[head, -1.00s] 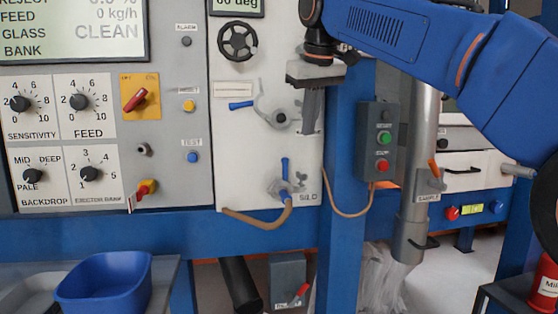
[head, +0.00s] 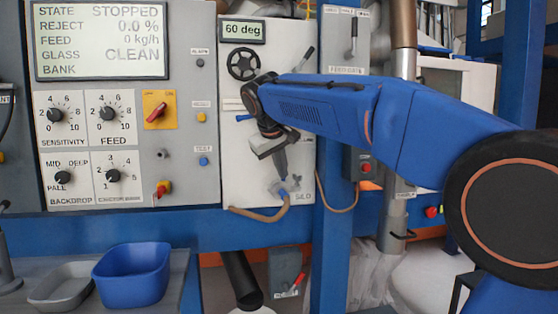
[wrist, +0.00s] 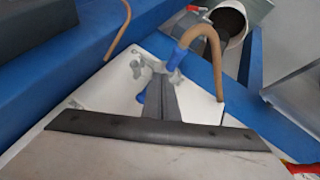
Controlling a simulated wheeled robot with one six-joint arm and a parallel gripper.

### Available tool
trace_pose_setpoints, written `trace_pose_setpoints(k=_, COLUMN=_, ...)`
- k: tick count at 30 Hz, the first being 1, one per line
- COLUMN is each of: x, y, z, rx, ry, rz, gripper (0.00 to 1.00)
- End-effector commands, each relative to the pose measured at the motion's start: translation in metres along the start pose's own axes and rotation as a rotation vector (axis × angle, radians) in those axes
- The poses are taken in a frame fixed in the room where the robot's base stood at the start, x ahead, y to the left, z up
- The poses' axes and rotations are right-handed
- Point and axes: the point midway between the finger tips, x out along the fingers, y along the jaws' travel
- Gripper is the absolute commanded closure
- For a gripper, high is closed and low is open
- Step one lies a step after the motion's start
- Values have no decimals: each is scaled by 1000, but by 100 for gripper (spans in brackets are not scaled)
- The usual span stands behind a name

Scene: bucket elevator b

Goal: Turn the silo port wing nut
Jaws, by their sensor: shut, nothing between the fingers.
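The silo port (head: 283,188), a grey fitting with a tan hose (head: 258,214), sits low on the white panel beside the SILO label. In the wrist view a grey winged piece, which looks like the wing nut (wrist: 135,68), shows on the fitting, with a blue hose end beside it. My gripper (head: 282,176) is shut and empty, pointing down at the port from above. In the wrist view its closed fingertips (wrist: 158,82) lie close to the fitting; I cannot tell whether they touch it. The fingers partly hide a blue lever (wrist: 142,96).
A black handwheel (head: 243,64) and a 60 deg display are above on the same panel. A blue post (head: 334,215) and a grey button box (head: 364,165) stand to the right. A blue bin (head: 133,274) sits at lower left.

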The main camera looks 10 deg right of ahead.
Motion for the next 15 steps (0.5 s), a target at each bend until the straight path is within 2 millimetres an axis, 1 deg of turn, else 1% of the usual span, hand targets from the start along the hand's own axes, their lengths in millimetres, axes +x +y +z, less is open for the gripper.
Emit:
trace_pose_setpoints(k=1, x=10, y=1, z=1, rx=1, ry=-4, rz=1, gripper=100)
trace_pose_setpoints(k=4, x=28, y=0, z=1, rx=0, ry=-4, rz=0, gripper=100)
trace_pose_setpoints(k=9, x=37, y=21, z=0, rx=2, ry=-1, rz=2, gripper=100)
trace_pose_setpoints(k=15, x=43, y=33, z=0, rx=1, ry=-1, rz=0, gripper=100)
